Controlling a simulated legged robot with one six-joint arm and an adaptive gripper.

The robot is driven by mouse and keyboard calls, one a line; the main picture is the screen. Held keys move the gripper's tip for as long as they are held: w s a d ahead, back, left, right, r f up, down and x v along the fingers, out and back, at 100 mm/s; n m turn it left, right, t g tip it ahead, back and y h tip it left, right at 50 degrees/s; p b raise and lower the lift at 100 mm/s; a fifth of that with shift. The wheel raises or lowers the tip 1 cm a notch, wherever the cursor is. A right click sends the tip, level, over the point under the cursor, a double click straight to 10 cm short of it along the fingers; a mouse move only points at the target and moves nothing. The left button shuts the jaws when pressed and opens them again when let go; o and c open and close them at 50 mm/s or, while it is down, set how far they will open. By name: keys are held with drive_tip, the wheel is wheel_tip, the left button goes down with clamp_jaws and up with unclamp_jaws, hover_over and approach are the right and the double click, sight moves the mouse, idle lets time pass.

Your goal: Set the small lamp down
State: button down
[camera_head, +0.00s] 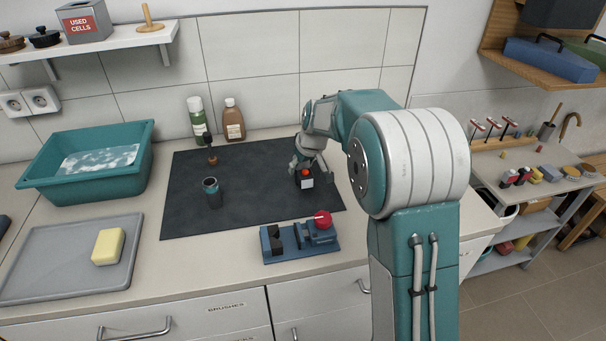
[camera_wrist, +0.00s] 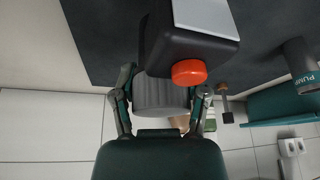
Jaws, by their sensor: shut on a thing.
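The small lamp (camera_head: 306,181) is dark, with a red button and a pale face, over the right part of the dark mat (camera_head: 245,208). My gripper (camera_head: 305,161) is shut on it from behind. In the wrist view, the lamp's black head (camera_wrist: 190,45) with the red button (camera_wrist: 189,72) sticks out beyond the fingers. A grey ribbed part (camera_wrist: 160,98) of it lies between the two fingers. Whether the lamp's underside touches the mat or hangs just above it cannot be told.
On the mat stand a dark cylinder (camera_head: 212,194) and a small brown-based item (camera_head: 212,156). A blue device with a red knob (camera_head: 321,219) sits at the front edge. Two bottles (camera_head: 233,120) stand behind, a teal basin (camera_head: 90,165) at left. The mat's middle is clear.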

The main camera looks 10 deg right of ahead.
wheel_tip(320, 180, down, 3)
drive_tip(key=shift+r, duration=0.15)
drive_tip(key=shift+d+f, duration=0.25)
drive_tip(key=shift+d, duration=0.85)
drive_tip(key=shift+c, duration=1.7)
unclamp_jaws()
drive_tip(key=shift+a+f, duration=0.1)
drive_tip(key=shift+a, duration=0.1)
drive_tip(key=shift+o, duration=1.2)
drive_tip(key=shift+a, duration=0.65)
drive_tip(key=shift+d, duration=0.5)
drive_tip(key=shift+d+r, duration=0.15)
drive_tip(key=shift+r, duration=0.3)
drive_tip(key=s+r, duration=1.2)
drive_tip(key=r, duration=0.3)
drive_tip(key=s+f+m+t+h, duration=0.1)
drive_tip(key=s+m, duration=0.3)
drive_tip(key=s, duration=2)
drive_tip(key=shift+s+a+f+t+h, duration=0.3)
drive_tip(key=shift+s, duration=0.05)
